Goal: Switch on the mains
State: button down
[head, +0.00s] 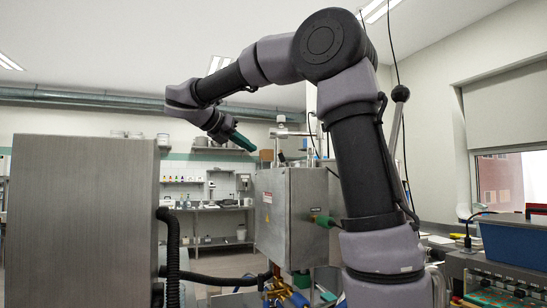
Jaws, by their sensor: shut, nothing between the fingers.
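My gripper (248,146) is high in the middle of the head view, at the end of my raised arm. Its teal fingers are shut and empty, pointing down and to the right. They appear above the steel box (285,215) of the machine; I cannot tell how far apart they are in depth. I cannot make out a mains switch for certain. A control panel (505,296) with a green face and several dark knobs shows at the bottom right, cut off by the picture edge.
A large brushed-metal cabinet (80,220) fills the left, with black hoses beside it. A lever with a black ball knob (400,93) stands behind my arm. A blue bin (515,240) sits above the panel. A workbench (215,208) is at the back.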

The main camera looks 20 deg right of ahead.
send_near(282, 160)
notch_tip(282, 160, down, 4)
jog(key=d, duration=0.1)
jog(key=w+d, duration=0.1)
jog(key=w+d+r, duration=0.1)
jog(key=d, duration=0.1)
jog(key=shift+w+d+r, duration=0.2)
jog(key=shift+d+r, duration=0.05)
jog(key=shift+d, duration=0.15)
